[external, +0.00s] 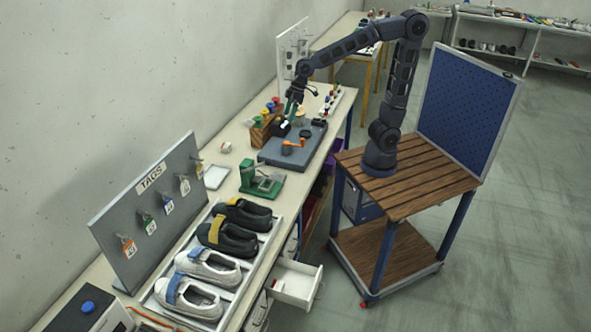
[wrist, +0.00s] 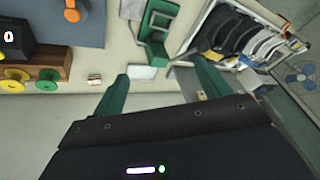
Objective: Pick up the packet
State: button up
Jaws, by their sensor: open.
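A small white and reddish block, which looks like the packet (external: 226,147), lies on the bench near the wall, between the spool rack and a white tray. It also shows in the wrist view (wrist: 94,80), just left of the left fingertip. My gripper (external: 290,108) is above the bench near the spool rack in the external view, with its green fingers partly hidden against the dark things behind. In the wrist view my gripper (wrist: 161,68) is open, its two green fingers wide apart with nothing held between them. The packet is apart from both fingers.
The wooden spool rack (external: 262,132) stands behind the packet, beside a grey board (external: 292,150) with orange and black parts. The flat white tray (external: 216,176), a green device (external: 258,182) and a shoe tray (external: 158,300) lie nearer the camera. A tag board (external: 140,215) stands along the wall.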

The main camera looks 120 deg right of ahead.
jog(key=w+d+f+m, duration=0.1)
jog(key=w+d+f, duration=0.3)
jog(key=w+d, duration=0.4)
jog(key=m+g+h, duration=0.1)
jog(key=m+h, duration=0.2)
send_near(226, 145)
jog(key=x, duration=0.5)
jog(key=shift+s+a+f, duration=0.15)
jog(key=shift+s+f, duration=0.1)
jog(key=shift+s, duration=0.05)
jog(key=shift+w+x, duration=0.2)
jog(key=shift+x, duration=1.15)
jog(key=shift+w+x, duration=0.2)
jog(key=shift+x, duration=1.15)
jog(key=shift+r, duration=0.2)
jog(key=c, duration=1.1)
